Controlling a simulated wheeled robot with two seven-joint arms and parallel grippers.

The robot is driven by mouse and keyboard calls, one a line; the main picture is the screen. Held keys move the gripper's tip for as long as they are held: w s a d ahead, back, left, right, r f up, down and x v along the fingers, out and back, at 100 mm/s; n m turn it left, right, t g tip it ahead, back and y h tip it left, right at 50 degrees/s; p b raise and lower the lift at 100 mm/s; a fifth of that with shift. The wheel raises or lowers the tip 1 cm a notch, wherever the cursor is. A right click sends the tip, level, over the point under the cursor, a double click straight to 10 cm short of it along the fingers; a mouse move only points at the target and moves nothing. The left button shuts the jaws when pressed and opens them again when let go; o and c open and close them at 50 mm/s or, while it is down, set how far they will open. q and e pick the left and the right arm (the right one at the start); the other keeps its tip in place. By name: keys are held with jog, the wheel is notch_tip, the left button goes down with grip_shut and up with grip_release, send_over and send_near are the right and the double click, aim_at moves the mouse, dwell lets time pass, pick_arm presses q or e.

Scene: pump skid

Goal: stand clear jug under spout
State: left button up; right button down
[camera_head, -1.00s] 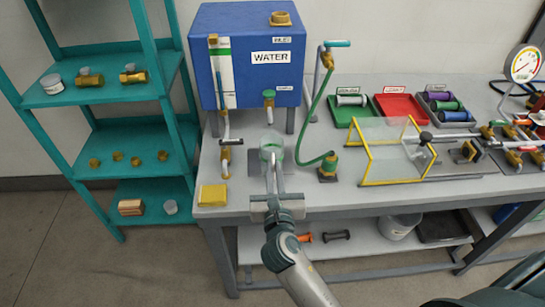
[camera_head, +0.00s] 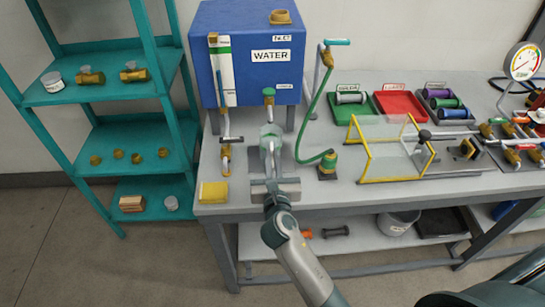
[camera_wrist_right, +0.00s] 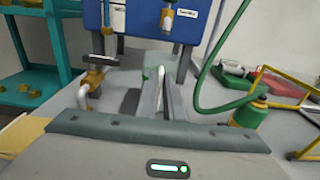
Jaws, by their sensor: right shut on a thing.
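The clear jug (camera_head: 270,132) with a green tint is at the front of the blue water tank (camera_head: 250,55). My right gripper (camera_head: 271,150) is shut on the jug from the near side. The tank's brass spout (camera_head: 269,112) with a green top is just above and behind the jug in the head view. I cannot tell whether the jug touches the bench. My left gripper is not in view.
A sight tube with a brass valve (camera_head: 225,150) stands left of the jug. A yellow sponge (camera_head: 213,192) lies at the bench's front left. A yellow-framed guard (camera_head: 366,150) stands farther right.

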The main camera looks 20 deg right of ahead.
jog(key=shift+s, duration=0.1)
jog(key=shift+f, duration=0.15)
jog(key=c, duration=1.9)
grip_release()
jog(key=shift+o, duration=0.2)
jog(key=shift+r, duration=0.2)
jog(key=shift+s+f, duration=0.1)
jog(key=shift+s, duration=0.15)
jog(key=b+v, duration=0.2)
jog(key=v, duration=0.9)
jog(key=shift+s, duration=0.2)
